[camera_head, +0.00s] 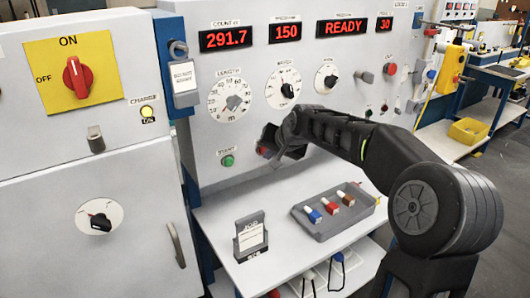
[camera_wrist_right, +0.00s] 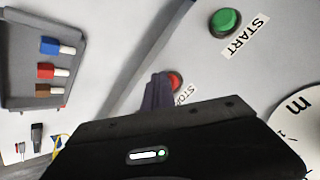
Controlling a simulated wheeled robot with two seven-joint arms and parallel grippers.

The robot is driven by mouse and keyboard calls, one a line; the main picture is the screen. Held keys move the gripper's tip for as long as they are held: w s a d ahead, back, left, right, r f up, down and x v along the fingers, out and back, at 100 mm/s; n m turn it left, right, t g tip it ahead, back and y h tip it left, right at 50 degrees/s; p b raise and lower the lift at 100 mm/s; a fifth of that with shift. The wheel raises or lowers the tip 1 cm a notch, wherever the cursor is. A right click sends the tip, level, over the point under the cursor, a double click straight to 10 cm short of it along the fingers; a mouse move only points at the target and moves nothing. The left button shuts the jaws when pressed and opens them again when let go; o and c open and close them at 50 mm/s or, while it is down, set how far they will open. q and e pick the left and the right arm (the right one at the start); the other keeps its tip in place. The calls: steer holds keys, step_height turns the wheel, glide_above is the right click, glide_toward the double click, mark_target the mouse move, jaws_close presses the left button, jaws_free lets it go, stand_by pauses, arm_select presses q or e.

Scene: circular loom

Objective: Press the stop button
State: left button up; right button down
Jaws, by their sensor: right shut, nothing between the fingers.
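The red stop button (camera_wrist_right: 177,81) is on the grey panel, with its STOP label (camera_wrist_right: 184,94) partly covered. My right gripper (camera_wrist_right: 158,92) is shut and empty, its fingertips right at the button and hiding part of it. Whether they touch it I cannot tell. In the head view my right gripper (camera_head: 278,150) is at the panel's lower part, over the stop button's place, to the right of the green start button (camera_head: 227,160). The start button also shows in the wrist view (camera_wrist_right: 226,21), clear of the fingers. My left gripper is out of view.
Below the panel, a white shelf (camera_head: 218,226) holds a grey tray (camera_head: 325,232) with several coloured bobbins, and a dark card holder (camera_head: 250,240). Dials, including the length dial (camera_head: 229,97), sit above the buttons. The READY display (camera_head: 342,27) is lit.

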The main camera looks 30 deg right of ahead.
steer(key=shift+s+b, duration=0.45)
steer(key=shift+s, duration=0.35)
steer(key=shift+s+b, duration=1.4)
steer(key=shift+s, duration=1.1)
steer(key=shift+a+f, duration=0.1)
